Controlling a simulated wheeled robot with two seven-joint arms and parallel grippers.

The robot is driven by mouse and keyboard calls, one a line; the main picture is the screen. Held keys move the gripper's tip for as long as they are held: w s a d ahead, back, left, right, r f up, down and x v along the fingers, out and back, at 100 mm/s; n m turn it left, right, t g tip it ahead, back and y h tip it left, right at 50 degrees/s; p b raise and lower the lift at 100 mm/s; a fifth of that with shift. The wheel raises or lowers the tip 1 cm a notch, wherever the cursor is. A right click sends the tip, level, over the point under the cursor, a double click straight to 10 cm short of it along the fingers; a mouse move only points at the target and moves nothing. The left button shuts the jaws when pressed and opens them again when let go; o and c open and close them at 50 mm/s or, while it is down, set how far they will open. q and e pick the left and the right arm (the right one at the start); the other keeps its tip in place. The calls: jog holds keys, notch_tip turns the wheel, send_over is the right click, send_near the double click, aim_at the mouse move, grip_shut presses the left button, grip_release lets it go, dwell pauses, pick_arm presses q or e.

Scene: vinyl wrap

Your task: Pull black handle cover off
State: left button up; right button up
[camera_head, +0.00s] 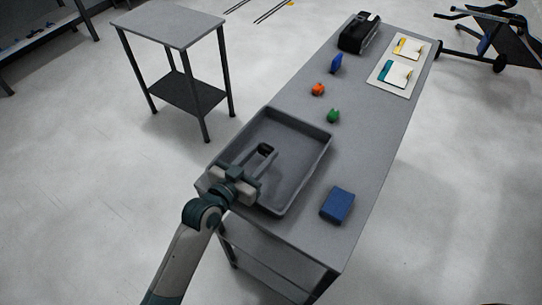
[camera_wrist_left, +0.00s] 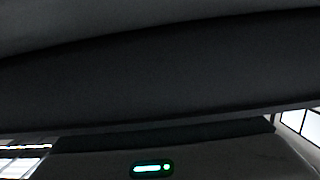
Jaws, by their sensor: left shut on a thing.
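My left gripper (camera_head: 262,157) reaches over the grey tray (camera_head: 318,150) from its near left corner. Its fingers are shut on a small black piece (camera_head: 265,149), which looks like the black handle cover. The piece sits between the fingers, inside the tray's outline; its full shape is too small to tell, and I cannot tell whether it touches the tray floor. In the left wrist view a large dark surface (camera_wrist_left: 150,75) fills most of the picture, and the fingertips and held piece do not show. My right gripper is not in view.
A blue block (camera_head: 337,205) lies right of the tray on the long grey table (camera_head: 375,150). Green (camera_head: 333,115), orange (camera_head: 318,89) and blue (camera_head: 336,63) pieces lie beyond it. A black case (camera_head: 359,33) and a white board (camera_head: 383,80) are at the far end. A side table (camera_head: 170,22) stands left.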

pick_arm(q)
jog(key=o, duration=1.3)
jog(key=shift+c, duration=0.2)
jog(key=shift+s, duration=0.1)
jog(key=shift+s+a, duration=0.4)
jog(key=shift+s, duration=0.15)
jog(key=b+v, duration=0.4)
jog(key=v, duration=1.2)
jog(key=shift+w, duration=0.1)
